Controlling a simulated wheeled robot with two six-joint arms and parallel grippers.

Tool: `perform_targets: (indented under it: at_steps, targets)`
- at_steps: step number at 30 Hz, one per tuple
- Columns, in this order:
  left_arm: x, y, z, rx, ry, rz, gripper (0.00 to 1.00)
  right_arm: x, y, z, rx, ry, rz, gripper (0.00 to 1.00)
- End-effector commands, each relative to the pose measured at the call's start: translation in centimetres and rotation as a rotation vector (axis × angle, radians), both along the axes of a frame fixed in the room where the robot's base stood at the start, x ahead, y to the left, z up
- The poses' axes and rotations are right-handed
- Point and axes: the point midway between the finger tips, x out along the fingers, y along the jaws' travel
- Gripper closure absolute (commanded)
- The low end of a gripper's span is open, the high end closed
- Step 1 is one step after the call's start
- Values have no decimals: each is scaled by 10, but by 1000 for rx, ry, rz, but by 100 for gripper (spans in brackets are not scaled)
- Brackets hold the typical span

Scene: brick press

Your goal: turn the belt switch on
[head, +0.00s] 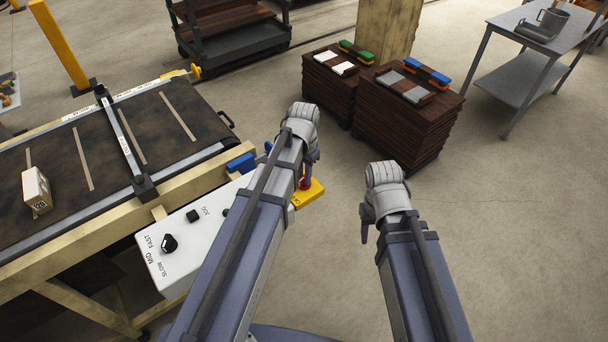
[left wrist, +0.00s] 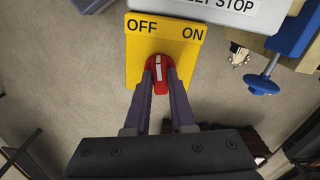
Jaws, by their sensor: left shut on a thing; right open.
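The belt switch is a red knob (left wrist: 159,66) on a yellow plate (left wrist: 140,50) marked OFF and ON. In the left wrist view its white line points up, between the two words. I cannot tell that it is fully at either word. My left gripper (left wrist: 161,78) is shut on the knob, one finger on each side. In the head view the red knob (head: 305,183) and yellow plate (head: 313,193) show only partly beside my left arm. My right gripper (head: 365,224) is open and empty over bare floor, right of the switch.
A white control panel (head: 170,272) with a speed dial (head: 169,243) adjoins the plate. The belt (head: 75,165) carries a small box (head: 36,190). A blue handle (left wrist: 262,86) is near the switch.

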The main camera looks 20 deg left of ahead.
Motion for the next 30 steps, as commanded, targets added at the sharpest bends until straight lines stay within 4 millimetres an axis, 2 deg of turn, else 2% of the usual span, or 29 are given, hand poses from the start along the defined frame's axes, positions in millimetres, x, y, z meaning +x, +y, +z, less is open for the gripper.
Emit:
perform_targets:
  at_steps: [18, 30]
  targets:
    - [0, 0, 0, 0, 0, -582, 100, 0, 0, 0, 0, 0, 0, 50]
    - [0, 0, 0, 0, 0, -883, 100, 0, 0, 0, 0, 0, 0, 50]
